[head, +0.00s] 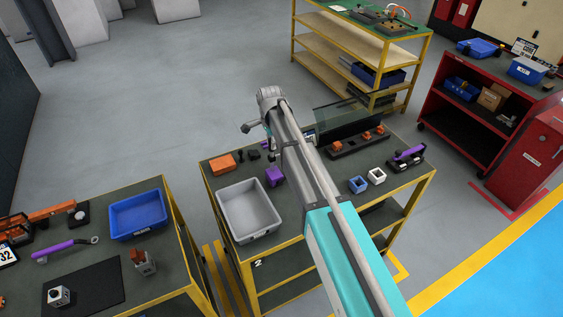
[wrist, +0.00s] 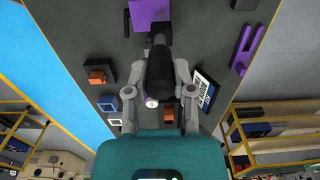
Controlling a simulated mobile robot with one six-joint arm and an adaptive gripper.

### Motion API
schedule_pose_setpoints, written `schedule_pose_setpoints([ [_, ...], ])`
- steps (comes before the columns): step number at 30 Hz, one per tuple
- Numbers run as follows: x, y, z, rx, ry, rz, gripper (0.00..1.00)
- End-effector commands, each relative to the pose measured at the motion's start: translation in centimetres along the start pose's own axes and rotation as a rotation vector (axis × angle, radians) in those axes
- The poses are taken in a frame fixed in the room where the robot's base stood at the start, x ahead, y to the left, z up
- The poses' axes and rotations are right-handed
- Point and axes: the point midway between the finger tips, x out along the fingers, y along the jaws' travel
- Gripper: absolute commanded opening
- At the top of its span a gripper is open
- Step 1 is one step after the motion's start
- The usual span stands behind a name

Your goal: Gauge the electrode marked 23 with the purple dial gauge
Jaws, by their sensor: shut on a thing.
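My gripper (wrist: 160,48) is shut on a dark piece (wrist: 159,68), held above the middle table. A small round white face (wrist: 152,102) shows below it; I cannot tell whether the piece is a gauge. A purple block (head: 274,176) is just below my gripper in the head view; a purple square shape (wrist: 150,12) shows beyond the fingertips in the wrist view. A purple tool on a black stand (head: 409,154) is at the table's right. Copper-coloured electrodes sit in a dark rack (head: 345,151). No mark 23 is readable.
A grey tray (head: 248,232) stands at the table's front left. Small blue (head: 358,184) and white (head: 376,176) open boxes lie right of my arm. A clear screen (head: 345,116) stands behind the rack. A left table holds a blue bin (head: 138,216) and purple tool (head: 62,249).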

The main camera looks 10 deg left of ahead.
Motion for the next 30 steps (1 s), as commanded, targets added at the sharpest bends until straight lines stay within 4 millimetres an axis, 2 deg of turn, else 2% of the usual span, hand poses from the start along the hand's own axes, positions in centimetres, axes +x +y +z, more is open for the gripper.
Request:
schedule_pose_setpoints([
  [30, -3.9, 0.0, 0.0, 0.0, 0.0, 0.001, 0.0],
])
